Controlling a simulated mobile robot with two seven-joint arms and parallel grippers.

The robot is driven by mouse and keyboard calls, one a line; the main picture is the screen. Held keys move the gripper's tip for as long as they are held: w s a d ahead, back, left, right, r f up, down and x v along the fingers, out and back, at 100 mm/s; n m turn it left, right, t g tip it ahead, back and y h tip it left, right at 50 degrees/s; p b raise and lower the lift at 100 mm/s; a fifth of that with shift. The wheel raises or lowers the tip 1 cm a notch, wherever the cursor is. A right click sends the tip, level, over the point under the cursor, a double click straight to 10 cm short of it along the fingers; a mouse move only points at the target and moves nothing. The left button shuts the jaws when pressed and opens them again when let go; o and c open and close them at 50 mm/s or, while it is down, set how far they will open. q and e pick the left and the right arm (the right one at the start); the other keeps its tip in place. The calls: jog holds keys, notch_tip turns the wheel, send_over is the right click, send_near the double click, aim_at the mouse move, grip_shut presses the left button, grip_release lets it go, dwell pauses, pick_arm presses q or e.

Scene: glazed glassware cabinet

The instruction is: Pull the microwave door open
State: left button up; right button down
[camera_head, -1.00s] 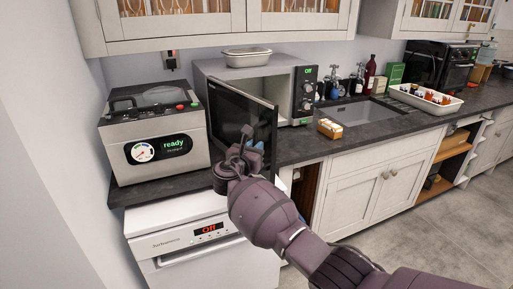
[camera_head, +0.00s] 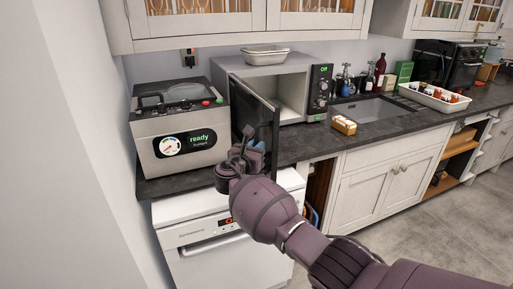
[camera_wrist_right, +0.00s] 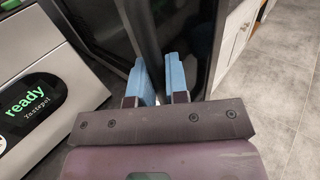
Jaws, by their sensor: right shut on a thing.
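The microwave (camera_head: 266,70) stands on the dark counter with its display reading "Off". Its dark door (camera_head: 256,110) is swung wide open toward me, and the pale cavity (camera_head: 290,95) shows. My right gripper (camera_head: 250,155) is at the free edge of the door. In the right wrist view, the blue finger pads of my right gripper (camera_wrist_right: 159,80) are on either side of a dark upright bar (camera_wrist_right: 147,40) at the door's edge and shut on it. The exact contact is partly hidden by the fingers. My left gripper is not in view.
A steel appliance reading "ready" (camera_head: 180,135) stands close left of the door. A white dishwasher (camera_head: 215,235) is below. A metal container (camera_head: 263,52) sits on the microwave. A small box (camera_head: 343,125) lies before the sink (camera_head: 375,108). Grey floor (camera_head: 440,240) is clear at right.

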jog(key=shift+a+r, duration=0.1)
jog(key=shift+r, duration=0.1)
jog(key=c, duration=1.2)
grip_release()
jog(key=shift+c, duration=0.2)
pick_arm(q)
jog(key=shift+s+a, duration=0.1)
pick_arm(e)
jog(key=shift+o, duration=0.5)
jog(key=shift+f, duration=0.15)
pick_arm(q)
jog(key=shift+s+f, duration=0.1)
